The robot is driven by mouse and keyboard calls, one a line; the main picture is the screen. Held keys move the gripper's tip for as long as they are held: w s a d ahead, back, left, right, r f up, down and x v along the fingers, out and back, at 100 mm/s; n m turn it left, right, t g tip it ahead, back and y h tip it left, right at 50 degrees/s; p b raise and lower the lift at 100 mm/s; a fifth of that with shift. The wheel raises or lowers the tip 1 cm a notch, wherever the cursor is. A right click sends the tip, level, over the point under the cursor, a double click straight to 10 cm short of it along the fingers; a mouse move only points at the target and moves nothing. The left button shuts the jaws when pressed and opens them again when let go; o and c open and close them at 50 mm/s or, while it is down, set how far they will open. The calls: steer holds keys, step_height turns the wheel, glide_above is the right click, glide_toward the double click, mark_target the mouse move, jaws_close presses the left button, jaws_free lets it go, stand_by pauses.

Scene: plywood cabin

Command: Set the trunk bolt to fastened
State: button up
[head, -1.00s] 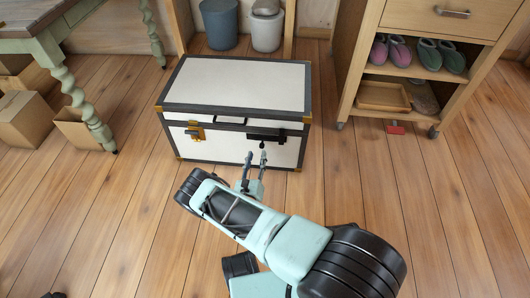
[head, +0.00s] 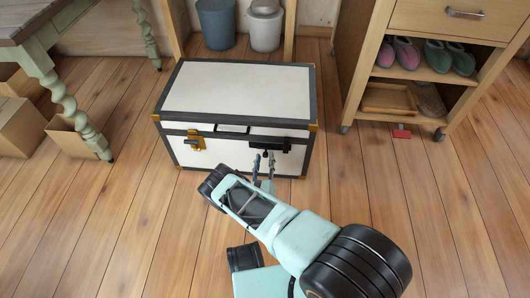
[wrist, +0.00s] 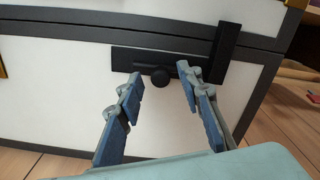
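The trunk (head: 235,92) is white with black edging and brass corners, its lid closed. The black trunk bolt (head: 290,145) is on the front face at right; in the wrist view its plate (wrist: 125,58) lies along the face below the lid seam. A round knob (wrist: 160,76) hangs from the bar, left of an upright black bracket (wrist: 226,50). Whether the bar enters the bracket is hard to tell. My gripper (wrist: 157,80) is open, its fingertips on either side of the knob with visible gaps. It also shows in the head view (head: 264,158).
A brass latch (head: 195,142) is on the trunk's front left. A green-legged table (head: 60,95) stands at left with boxes (head: 18,128). A wooden shoe cabinet (head: 378,60) is at right, and two bins (head: 217,24) stand behind.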

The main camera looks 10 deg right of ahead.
steer(key=shift+w+d, duration=0.15)
steer(key=shift+w, duration=0.3)
steer(key=shift+c, duration=0.6)
jaws_close()
